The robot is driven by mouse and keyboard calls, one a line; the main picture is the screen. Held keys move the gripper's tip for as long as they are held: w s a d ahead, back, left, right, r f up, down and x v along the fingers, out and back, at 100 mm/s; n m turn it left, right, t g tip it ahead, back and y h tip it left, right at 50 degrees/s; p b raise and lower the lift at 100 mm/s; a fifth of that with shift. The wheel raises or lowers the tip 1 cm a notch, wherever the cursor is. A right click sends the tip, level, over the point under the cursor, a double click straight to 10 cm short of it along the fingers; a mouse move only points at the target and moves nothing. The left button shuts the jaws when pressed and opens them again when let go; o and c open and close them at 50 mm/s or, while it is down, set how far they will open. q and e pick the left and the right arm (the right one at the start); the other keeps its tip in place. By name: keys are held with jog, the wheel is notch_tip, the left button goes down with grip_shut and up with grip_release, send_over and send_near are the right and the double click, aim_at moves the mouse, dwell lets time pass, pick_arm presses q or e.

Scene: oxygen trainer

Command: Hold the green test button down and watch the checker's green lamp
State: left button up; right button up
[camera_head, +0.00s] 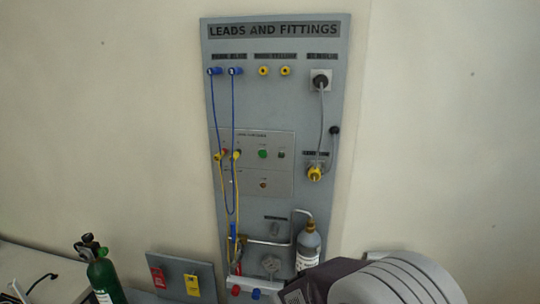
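The checker panel (282,180) is a light grey plate in the middle of the tall "LEADS AND FITTINGS" board. A green round part (262,154) sits in its upper row; I cannot tell whether it is the button or the lamp. A small dark round part (282,155) is just right of it, and a brownish one (263,184) is below. Their labels are too small to read. Yellow lead plugs (237,154) sit at the panel's left sockets. Nothing touches the green part. Neither gripper's fingertips show; a grey, ribbed arm part of mine fills the bottom right.
Blue leads (233,110) and yellow leads hang down the board's left side. A grey cable (323,120) runs down its right side. A grey bottle (308,246) stands at the board's foot. A green cylinder (104,278) and red and yellow tags (192,284) are lower left.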

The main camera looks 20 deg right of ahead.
grip_shut()
dwell(1.5)
